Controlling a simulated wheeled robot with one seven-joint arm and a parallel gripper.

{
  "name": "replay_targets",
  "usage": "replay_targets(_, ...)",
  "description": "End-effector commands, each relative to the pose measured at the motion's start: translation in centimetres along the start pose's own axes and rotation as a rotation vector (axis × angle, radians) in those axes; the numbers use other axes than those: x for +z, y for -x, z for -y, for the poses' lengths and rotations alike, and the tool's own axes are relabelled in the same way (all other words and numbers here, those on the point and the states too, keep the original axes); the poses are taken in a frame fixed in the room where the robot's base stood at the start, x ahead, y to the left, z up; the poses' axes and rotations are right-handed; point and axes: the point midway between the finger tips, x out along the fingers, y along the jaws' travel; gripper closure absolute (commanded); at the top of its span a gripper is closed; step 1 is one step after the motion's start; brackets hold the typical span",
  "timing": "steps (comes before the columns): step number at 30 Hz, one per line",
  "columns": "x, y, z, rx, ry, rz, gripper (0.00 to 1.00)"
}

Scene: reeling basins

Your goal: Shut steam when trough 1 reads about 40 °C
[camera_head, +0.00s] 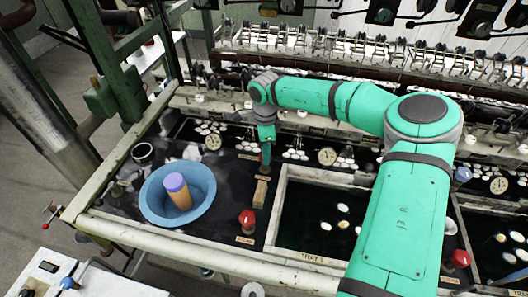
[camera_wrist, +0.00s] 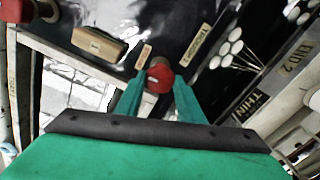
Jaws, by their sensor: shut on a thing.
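My gripper (camera_head: 266,160) reaches down at the back left corner of a dark, water-filled trough (camera_head: 279,215). In the wrist view my gripper (camera_wrist: 156,88) has its green fingers shut on a red knob (camera_wrist: 159,76), one finger on each side. This knob is largely hidden by the fingers in the head view. A round pale dial (camera_head: 326,156) stands behind the trough; its needle is too small to read. Another dial (camera_head: 213,141) is further left. A second red knob (camera_head: 247,220) with a small label stands free at the trough's front left.
A wooden block (camera_head: 261,190) lies close to my gripper and also shows in the wrist view (camera_wrist: 98,43). A blue basin (camera_head: 156,205) holding an orange and purple cylinder stands left. Another red knob (camera_head: 460,258) is at right. White cocoons float in the trough.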

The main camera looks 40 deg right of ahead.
Motion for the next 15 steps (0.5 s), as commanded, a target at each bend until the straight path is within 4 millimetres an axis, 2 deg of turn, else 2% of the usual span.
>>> replay_targets(15, 0.06, 0.01, 0.02, -0.001, -0.103, 0.005, 0.88)
